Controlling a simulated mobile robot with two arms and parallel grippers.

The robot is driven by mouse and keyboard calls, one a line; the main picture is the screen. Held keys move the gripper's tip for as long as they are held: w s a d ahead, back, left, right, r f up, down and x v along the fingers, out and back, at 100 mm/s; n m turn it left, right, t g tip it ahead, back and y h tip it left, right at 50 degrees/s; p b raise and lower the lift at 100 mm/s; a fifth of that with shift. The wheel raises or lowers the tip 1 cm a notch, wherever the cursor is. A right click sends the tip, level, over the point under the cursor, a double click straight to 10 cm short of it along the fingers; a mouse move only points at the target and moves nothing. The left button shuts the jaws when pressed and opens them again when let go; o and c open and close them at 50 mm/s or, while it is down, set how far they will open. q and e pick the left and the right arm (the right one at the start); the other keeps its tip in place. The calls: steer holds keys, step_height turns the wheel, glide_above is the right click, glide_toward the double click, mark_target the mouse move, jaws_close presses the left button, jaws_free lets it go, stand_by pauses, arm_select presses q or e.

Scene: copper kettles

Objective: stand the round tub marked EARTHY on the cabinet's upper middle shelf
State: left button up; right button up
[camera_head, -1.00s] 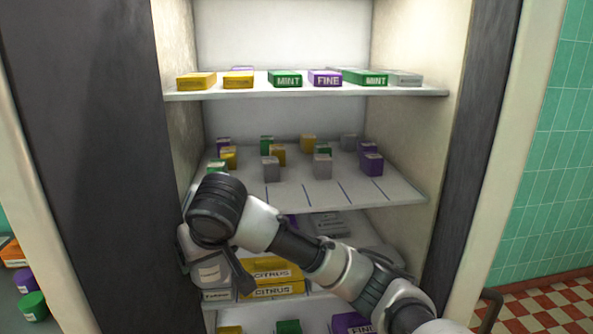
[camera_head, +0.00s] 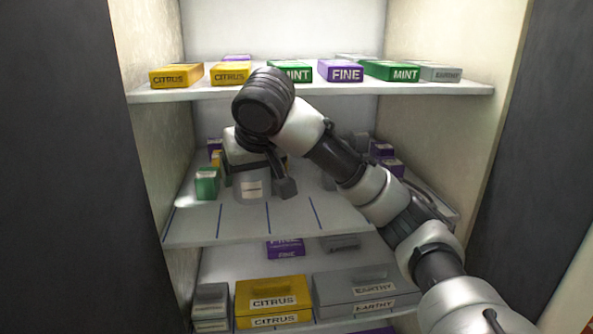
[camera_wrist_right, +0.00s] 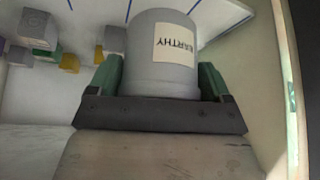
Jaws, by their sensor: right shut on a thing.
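The grey round tub marked EARTHY (camera_head: 252,188) is between the fingers of my right gripper (camera_head: 257,180), at the left part of the shelf with blue lines (camera_head: 238,222). This shelf is directly below the cabinet's top visible shelf. In the right wrist view, the tub (camera_wrist_right: 163,65) shows its EARTHY label, and the right gripper (camera_wrist_right: 160,85) has a finger on each side of it. The tub looks upright in the head view. I cannot tell whether its base touches the shelf. My left gripper is not in view.
A green box (camera_head: 206,183) stands just left of the tub. Small purple boxes (camera_head: 392,168) stand at the shelf's right rear. The top shelf (camera_head: 310,92) with flat boxes is close above my arm. Yellow CITRUS boxes (camera_head: 272,297) lie below.

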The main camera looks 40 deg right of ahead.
steer(key=shift+w+d+f, duration=0.55)
steer(key=shift+w+d, duration=0.1)
steer(key=shift+w, duration=0.15)
steer(key=w+d+f+p, duration=0.1)
steer(key=w+d, duration=0.1)
steer(key=w+d+f, duration=0.2)
steer(key=w+d+f+p, duration=0.1)
steer(key=w+d+f, duration=0.1)
steer(key=w, duration=0.1)
steer(key=shift+d+f+p, duration=0.2)
steer(key=shift+f+p, duration=0.05)
steer(key=shift+p, duration=0.05)
steer(key=f, duration=0.1)
steer(key=f+p, duration=0.1)
steer(key=p, duration=0.1)
steer(key=shift+s+a+f, duration=0.15)
steer(key=shift+a+f, duration=0.1)
steer(key=shift+f, duration=0.55)
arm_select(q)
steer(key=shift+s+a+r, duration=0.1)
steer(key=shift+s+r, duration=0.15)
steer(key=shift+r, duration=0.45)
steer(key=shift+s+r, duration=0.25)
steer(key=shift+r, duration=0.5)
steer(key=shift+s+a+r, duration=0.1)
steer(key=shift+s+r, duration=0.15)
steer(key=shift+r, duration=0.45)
arm_select(e)
steer(key=shift+d+f, duration=0.1)
steer(key=shift+f, duration=0.15)
